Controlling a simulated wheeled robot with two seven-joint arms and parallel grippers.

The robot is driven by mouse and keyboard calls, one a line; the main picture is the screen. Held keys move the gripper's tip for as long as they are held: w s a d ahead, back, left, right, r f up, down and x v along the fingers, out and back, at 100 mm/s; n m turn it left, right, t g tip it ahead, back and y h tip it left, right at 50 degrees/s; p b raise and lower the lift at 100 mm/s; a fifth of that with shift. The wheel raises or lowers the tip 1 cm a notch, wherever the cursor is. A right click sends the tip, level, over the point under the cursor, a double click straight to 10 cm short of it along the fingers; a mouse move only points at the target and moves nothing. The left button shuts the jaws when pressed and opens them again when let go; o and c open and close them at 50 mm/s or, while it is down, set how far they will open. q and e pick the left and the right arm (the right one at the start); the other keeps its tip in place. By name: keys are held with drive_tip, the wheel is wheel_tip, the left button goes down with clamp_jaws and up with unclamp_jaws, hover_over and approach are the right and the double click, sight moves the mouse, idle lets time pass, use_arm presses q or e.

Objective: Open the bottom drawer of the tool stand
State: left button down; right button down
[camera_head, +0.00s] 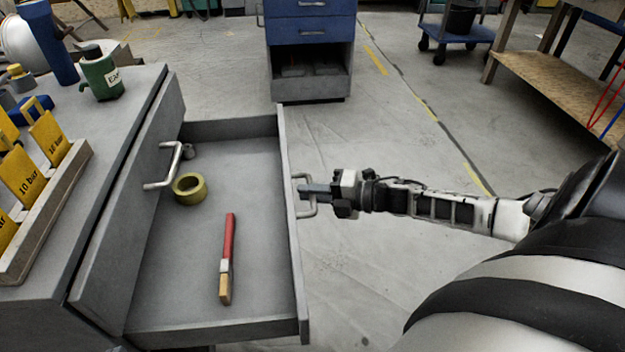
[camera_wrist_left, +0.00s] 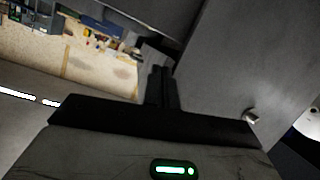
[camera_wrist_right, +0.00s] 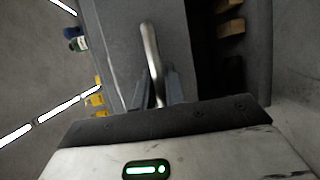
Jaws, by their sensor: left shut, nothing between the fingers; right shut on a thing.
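The grey tool stand (camera_head: 60,245) is at the left of the head view. A drawer below its upper drawer front (camera_head: 130,190) is pulled far out, and its inside (camera_head: 240,170) shows. My right gripper (camera_head: 305,190) is shut on that drawer's handle (camera_head: 311,212), at the outer face of its front. In the right wrist view the metal handle (camera_wrist_right: 150,55) runs between the fingers (camera_wrist_right: 158,88). My left gripper (camera_wrist_left: 162,88) is shut and empty, seen only in the left wrist view, near a grey panel.
In the drawer lie a yellow tape roll (camera_head: 189,188) and a red-handled brush (camera_head: 228,255). A blue cabinet (camera_head: 310,30) stands farther back. The floor right of the drawer is clear.

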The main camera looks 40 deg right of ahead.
use_arm(q)
drive_tip(key=shift+d, duration=0.35)
use_arm(e)
drive_tip(key=shift+s+d, duration=0.25)
drive_tip(key=shift+d, duration=0.15)
drive_tip(key=c, duration=1.5)
unclamp_jaws()
use_arm(q)
drive_tip(key=shift+w, duration=0.1)
use_arm(e)
drive_tip(key=shift+o, duration=0.2)
